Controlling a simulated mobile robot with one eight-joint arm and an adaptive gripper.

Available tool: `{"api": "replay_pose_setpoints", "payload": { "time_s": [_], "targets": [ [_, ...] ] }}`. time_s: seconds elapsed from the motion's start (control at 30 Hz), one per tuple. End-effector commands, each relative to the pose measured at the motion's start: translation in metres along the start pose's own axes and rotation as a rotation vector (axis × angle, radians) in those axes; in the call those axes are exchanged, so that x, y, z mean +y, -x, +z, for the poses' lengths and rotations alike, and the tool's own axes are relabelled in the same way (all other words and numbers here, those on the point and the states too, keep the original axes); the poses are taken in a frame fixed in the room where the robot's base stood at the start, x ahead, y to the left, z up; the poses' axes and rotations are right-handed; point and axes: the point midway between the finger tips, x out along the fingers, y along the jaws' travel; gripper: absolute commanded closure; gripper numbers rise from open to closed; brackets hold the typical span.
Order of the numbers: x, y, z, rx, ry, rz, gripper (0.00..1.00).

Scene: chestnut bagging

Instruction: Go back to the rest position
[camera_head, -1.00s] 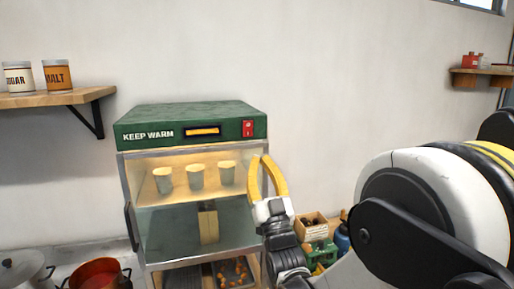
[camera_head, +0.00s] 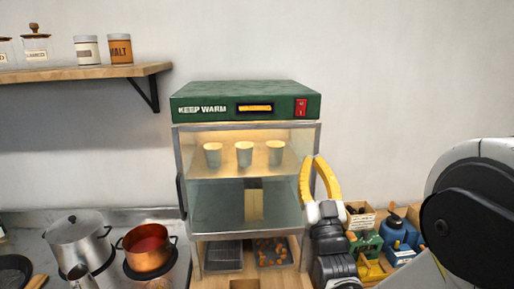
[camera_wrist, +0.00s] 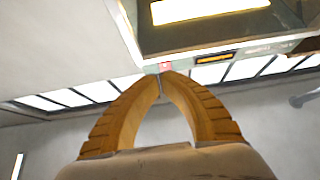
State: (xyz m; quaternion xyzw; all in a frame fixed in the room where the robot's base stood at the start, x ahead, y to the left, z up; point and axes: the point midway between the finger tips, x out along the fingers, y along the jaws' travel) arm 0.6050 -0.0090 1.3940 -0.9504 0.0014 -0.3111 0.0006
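My gripper (camera_head: 317,158) points up beside the right edge of the green-topped keep-warm cabinet (camera_head: 245,101) in the head view. Its yellow fingers arch together. In the wrist view the fingertips (camera_wrist: 165,76) meet with nothing visible between them. The cabinet's upper shelf holds three pale cups (camera_head: 244,153). A tan upright item (camera_head: 253,203) stands in the compartment below. At the bottom are a dark mesh tray (camera_head: 223,255) and a tray with orange-brown pieces (camera_head: 272,252), probably chestnuts. The cabinet's underside and light (camera_wrist: 200,8) show overhead in the wrist view.
A steel pot (camera_head: 78,240) and a copper pot (camera_head: 148,250) stand left of the cabinet. A wall shelf (camera_head: 90,72) with jars is above them. Crates and blue containers (camera_head: 398,232) crowd the counter right of my gripper. The wall above is clear.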

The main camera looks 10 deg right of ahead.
Motion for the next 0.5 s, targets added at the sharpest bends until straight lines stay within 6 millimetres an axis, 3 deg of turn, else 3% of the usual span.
{"api": "replay_pose_setpoints", "payload": {
  "time_s": [0.13,0.27,0.37,0.5],
  "targets": [
    [0.000,0.014,0.033,-0.254,0.000,0.006,1.00],
    [-0.001,0.054,0.065,-0.543,0.000,0.010,1.00],
    [-0.002,0.103,0.085,-0.767,0.000,0.011,1.00],
    [-0.004,0.193,0.101,-1.076,0.001,0.010,1.00]
  ]
}}
